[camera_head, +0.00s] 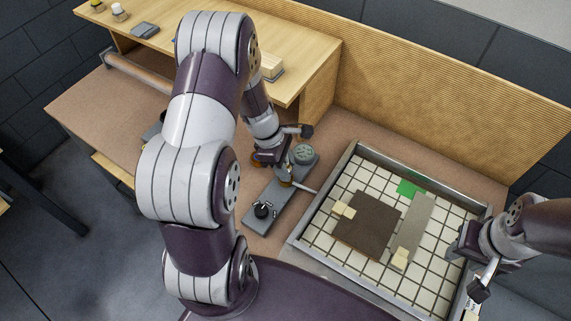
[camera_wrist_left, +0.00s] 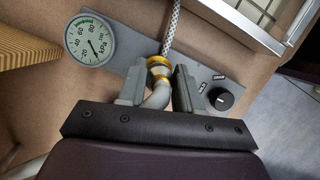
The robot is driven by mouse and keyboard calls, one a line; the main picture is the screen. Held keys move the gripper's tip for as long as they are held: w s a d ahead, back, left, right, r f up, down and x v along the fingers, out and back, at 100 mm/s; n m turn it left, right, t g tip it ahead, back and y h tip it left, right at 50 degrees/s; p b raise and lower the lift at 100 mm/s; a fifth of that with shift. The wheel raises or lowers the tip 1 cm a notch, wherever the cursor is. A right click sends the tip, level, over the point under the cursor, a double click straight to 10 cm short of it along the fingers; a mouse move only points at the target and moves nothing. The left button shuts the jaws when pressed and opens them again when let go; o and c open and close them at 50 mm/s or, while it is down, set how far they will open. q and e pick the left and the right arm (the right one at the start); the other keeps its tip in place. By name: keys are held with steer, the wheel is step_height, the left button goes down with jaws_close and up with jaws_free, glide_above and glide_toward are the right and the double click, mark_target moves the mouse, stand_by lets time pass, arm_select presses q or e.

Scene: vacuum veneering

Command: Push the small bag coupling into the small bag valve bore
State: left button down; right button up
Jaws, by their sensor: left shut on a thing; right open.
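My left gripper (camera_head: 277,165) is over a grey panel, low beside its gauge. In the left wrist view its two fingers (camera_wrist_left: 158,90) are closed on a grey elbow fitting with brass rings, which I take as the small bag coupling (camera_wrist_left: 158,68). A braided hose (camera_wrist_left: 172,28) runs from the fitting's far end. The fitting lies over the panel; whether it touches the panel I cannot tell. The valve bore is not distinguishable, probably hidden by the fitting or gripper. My right gripper (camera_head: 478,270) is open and empty at the right edge of the tiled tray.
The grey panel (camera_head: 257,195) carries a round gauge (camera_wrist_left: 88,40) and a black knob (camera_wrist_left: 222,98). A metal-rimmed tray (camera_head: 298,236) holds a brown sheet (camera_head: 368,224), a grey strip (camera_head: 414,222), pale blocks and a green patch. A wooden shelf (camera_head: 165,28) stands behind.

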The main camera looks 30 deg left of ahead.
arm_select(q)
steer(key=shift+f+b, duration=0.35)
steer(key=shift+f, duration=0.25)
steer(key=c, duration=0.7)
jaws_free()
steer(key=v, duration=1.2)
steer(key=shift+a+r, duration=0.1)
steer(key=shift+r, duration=0.25)
